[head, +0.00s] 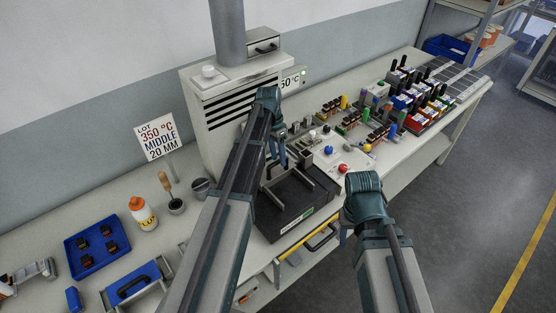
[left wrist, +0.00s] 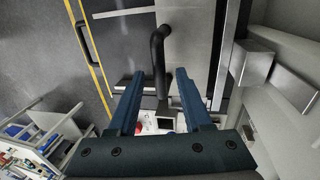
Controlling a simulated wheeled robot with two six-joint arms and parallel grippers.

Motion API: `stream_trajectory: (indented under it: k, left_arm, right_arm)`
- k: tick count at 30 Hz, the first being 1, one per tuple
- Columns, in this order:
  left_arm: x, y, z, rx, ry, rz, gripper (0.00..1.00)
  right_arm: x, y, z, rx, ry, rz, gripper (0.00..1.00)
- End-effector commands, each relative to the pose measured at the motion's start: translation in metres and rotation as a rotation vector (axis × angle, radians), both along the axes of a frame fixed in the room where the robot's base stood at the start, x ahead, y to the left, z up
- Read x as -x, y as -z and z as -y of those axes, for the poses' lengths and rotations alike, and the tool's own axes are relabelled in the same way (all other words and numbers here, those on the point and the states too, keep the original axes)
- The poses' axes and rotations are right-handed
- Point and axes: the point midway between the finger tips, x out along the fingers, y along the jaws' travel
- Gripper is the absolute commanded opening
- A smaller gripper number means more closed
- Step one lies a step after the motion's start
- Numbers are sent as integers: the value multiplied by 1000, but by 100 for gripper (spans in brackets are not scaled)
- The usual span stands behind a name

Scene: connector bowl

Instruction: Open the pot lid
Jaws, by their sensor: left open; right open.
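The pot is a dark, low box (head: 283,214) on the bench, with a flat lid and a dark bar handle (head: 306,177) on top. My left gripper (head: 279,160) points down over the lid's back left part, open. In the left wrist view, the black handle (left wrist: 157,50) shows between and beyond the two open blue fingers (left wrist: 156,82). I cannot tell whether they touch it. My right gripper (head: 364,190) is right of the pot, near the bench's front edge, open and apart from it. Its fingers are mostly hidden behind its own wrist.
A grey vented machine (head: 205,120) with a pipe stands behind the pot. A sign (head: 157,137), an orange-capped bottle (head: 143,213) and blue trays (head: 96,247) are to the left. Connectors and a red button (head: 344,169) are to the right. A drawer handle (head: 321,238) sticks out below.

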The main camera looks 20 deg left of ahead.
Motion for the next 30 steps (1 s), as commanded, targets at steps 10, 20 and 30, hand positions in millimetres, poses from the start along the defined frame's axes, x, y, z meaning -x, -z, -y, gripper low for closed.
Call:
stream_trajectory:
  k: [10, 20, 30]
  left_arm:
    - [0, -1, 0, 0, 0, 0, 19]
    - [0, -1, 0, 0, 0, 0, 0]
    - [0, -1, 0, 0, 0, 0, 0]
  right_arm:
    - [0, -1, 0, 0, 0, 0, 50]
    - [0, -1, 0, 0, 0, 0, 50]
    - [0, -1, 0, 0, 0, 0, 50]
